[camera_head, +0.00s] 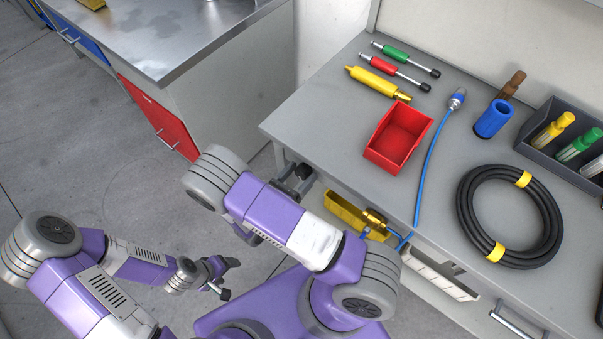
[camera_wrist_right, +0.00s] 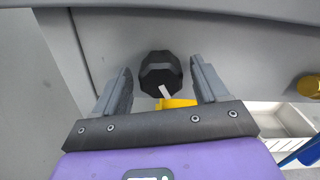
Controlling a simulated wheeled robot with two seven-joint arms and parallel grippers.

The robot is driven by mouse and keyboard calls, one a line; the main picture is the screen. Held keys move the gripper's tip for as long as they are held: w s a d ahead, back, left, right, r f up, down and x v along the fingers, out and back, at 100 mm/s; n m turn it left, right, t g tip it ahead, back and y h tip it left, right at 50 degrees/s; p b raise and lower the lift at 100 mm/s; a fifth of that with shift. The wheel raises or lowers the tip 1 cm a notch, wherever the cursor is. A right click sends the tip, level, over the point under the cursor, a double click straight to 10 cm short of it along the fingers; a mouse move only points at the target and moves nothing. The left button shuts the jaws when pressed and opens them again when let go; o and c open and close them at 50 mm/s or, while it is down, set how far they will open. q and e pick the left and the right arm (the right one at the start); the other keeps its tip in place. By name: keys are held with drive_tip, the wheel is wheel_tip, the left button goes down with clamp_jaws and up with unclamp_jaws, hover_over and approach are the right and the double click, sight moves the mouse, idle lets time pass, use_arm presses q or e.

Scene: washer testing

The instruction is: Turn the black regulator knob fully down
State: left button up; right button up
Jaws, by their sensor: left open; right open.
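The black regulator knob (camera_wrist_right: 160,72) shows in the right wrist view, on the grey front panel, with a white pointer mark toward the lower right. My right gripper (camera_wrist_right: 161,68) is open, with one finger on each side of the knob and a visible gap to both. In the head view the black knob (camera_head: 304,171) is small under the bench's front left edge, with the right gripper (camera_head: 290,181) beside it, partly hidden by my arm. My left gripper (camera_head: 224,277) is open and empty, over the floor at the lower left.
A yellow bin (camera_head: 345,212) and a brass fitting with a blue hose (camera_head: 427,165) are beside the right arm. On the grey bench are a red bin (camera_head: 402,133), a coiled black hose (camera_head: 468,210), screwdriver-like tools and a blue cup (camera_head: 494,119). Floor at left is clear.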

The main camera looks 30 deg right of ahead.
drive_tip(key=shift+w+d, duration=0.15)
drive_tip(key=shift+d, duration=0.35)
drive_tip(key=shift+c, duration=0.3)
drive_tip(key=c, duration=1)
